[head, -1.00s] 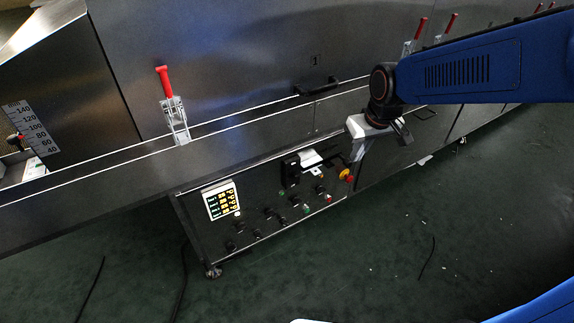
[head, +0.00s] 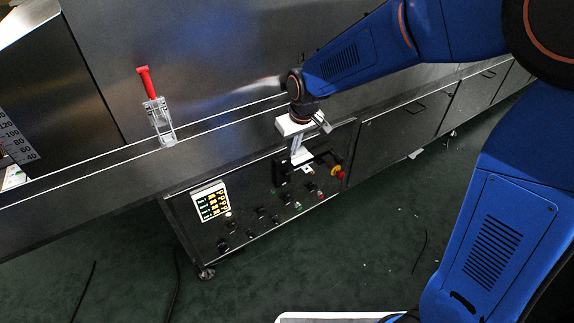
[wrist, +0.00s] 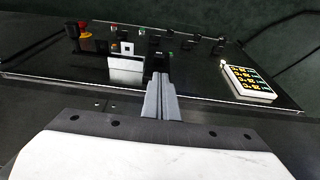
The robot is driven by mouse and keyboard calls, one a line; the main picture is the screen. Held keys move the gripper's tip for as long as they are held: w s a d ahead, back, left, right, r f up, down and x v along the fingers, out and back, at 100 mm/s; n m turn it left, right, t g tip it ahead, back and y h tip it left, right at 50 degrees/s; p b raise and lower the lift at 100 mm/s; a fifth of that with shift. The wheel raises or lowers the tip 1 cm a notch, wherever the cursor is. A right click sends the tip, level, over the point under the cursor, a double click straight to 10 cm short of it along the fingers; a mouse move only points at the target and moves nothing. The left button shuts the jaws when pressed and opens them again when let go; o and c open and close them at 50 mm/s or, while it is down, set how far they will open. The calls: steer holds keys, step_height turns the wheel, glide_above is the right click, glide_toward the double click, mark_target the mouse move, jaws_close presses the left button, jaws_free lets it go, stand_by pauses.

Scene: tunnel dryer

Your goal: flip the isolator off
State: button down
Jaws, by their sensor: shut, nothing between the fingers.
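The control panel (head: 255,232) is a dark sloped face under the dryer. A black upright block (head: 282,172) on its upper part may be the isolator; its lever position is too small to tell. In the wrist view this block (wrist: 160,52) is just beyond my fingertips, partly hidden by them. My gripper (head: 301,158) is shut and empty, pointing down over the panel; its grey fingers also show in the wrist view (wrist: 159,80). I cannot tell whether they touch the block.
A red and yellow knob (head: 336,172) sits right of the block, with a small white square plate (head: 308,169) between. A lit display (head: 211,201) and several small knobs are on the panel. A red-handled clamp (head: 148,84) stands on the ledge above.

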steer(key=shift+f, duration=0.15)
glide_toward(286, 172)
steer(key=x, duration=0.5)
steer(key=shift+f, duration=0.15)
stand_by(0.5)
